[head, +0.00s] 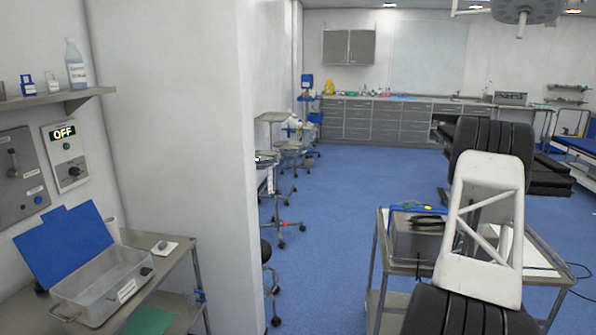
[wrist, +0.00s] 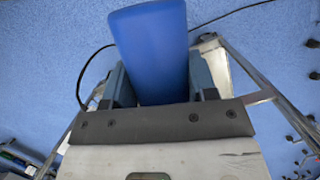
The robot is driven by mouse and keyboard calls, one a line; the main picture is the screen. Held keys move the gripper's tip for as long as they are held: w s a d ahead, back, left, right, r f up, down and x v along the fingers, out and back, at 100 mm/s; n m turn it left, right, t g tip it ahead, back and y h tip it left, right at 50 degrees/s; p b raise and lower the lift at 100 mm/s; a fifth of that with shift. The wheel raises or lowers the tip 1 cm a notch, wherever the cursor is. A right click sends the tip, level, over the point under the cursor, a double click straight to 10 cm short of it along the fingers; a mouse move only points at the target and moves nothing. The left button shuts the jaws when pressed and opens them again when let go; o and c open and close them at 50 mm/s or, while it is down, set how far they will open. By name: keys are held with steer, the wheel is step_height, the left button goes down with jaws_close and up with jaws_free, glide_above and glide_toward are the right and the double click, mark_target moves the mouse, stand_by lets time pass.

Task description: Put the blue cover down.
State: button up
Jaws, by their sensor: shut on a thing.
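In the wrist view, my gripper (wrist: 160,78) is shut on a smooth blue piece with a rounded far end, the blue cover (wrist: 150,35). It sits between the two dark fingers and sticks out beyond them. Its lower part is hidden between the fingers and the dark bar of the gripper. In the head view I cannot make out the gripper or the held cover; my white and black arm stands at the right. A separate blue lid (head: 65,243) stands open behind a metal box (head: 105,285) on the left counter.
A metal cart (head: 540,272) stands beside my arm, carrying a metal box (head: 415,238), a dark tool and papers. Metal rails (wrist: 255,75) and a black cable show near the gripper. Stools (head: 268,280) stand along the wall; blue floor (head: 340,190) lies open in the middle.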

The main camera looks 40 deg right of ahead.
steer(key=w+a+f+n+g+h, duration=0.1)
steer(key=w+a+f+n, duration=0.25)
steer(key=w+a, duration=1.3)
steer(key=w+a+f+n, duration=0.3)
steer(key=w+a+f, duration=0.1)
steer(key=w+a, duration=1.25)
steer(key=w+a+n, duration=0.2)
steer(key=w+a, duration=0.4)
steer(key=a, duration=1.1)
steer(key=w+a+f+n+h, duration=0.1)
steer(key=w+a+n, duration=0.2)
steer(key=w+a, duration=0.4)
steer(key=shift+w+a+g+h, duration=0.3)
steer(key=shift+a+g, duration=0.1)
steer(key=shift+a, duration=4.45)
steer(key=shift+n, duration=0.25)
steer(key=shift+d, duration=0.1)
